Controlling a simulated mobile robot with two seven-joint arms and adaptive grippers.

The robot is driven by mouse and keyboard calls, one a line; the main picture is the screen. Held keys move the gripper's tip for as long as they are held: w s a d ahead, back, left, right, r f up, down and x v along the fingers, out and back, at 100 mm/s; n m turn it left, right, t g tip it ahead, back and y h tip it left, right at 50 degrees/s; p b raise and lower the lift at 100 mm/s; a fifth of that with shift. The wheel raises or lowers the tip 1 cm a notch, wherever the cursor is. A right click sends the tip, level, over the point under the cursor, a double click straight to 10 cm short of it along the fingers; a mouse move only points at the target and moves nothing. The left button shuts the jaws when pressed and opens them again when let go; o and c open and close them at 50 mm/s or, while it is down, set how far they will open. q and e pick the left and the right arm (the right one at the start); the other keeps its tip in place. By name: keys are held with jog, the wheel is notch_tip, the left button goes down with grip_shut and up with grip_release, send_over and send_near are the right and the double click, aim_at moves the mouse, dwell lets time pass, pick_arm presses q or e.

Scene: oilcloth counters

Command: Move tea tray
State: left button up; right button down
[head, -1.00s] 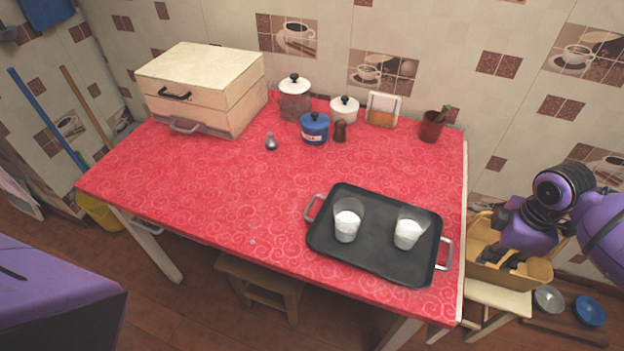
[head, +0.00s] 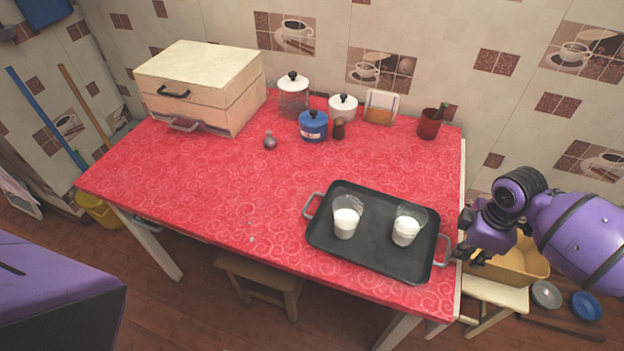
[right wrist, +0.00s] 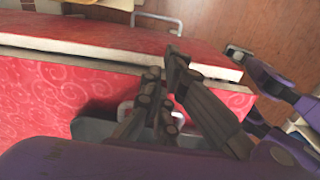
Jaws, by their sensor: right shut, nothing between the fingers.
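The black tea tray (head: 370,252) lies flat near the front right corner of the red table. It has a grey metal handle at each short end, the left one (head: 312,205) and the right one (head: 443,251). Two clear glasses with white contents, the left (head: 346,222) and the right (head: 406,229), stand upright on it. My right gripper (head: 465,246) is at the table's right edge, close beside the right handle. In the right wrist view its fingers (right wrist: 163,68) are shut and empty, partly hiding the handle (right wrist: 124,110); contact is unclear. My left gripper is out of view.
A wooden box (head: 200,90) stands at the back left. A stool (head: 262,275) is below the front edge.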

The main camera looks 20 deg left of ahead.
aim_at(337, 213)
jog(key=a+p, duration=0.2)
jog(key=a, duration=1)
jog(key=shift+a+r, duration=0.2)
jog(key=a, duration=1.3)
jog(key=a+b, duration=0.1)
jog(key=a, duration=0.5)
jog(key=shift+a+f, duration=0.15)
jog(key=shift+f, duration=0.1)
jog(key=shift+a, duration=0.2)
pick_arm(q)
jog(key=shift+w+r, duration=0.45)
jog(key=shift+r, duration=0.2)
pick_arm(e)
jog(key=shift+r, duration=0.1)
jog(key=shift+d, duration=0.1)
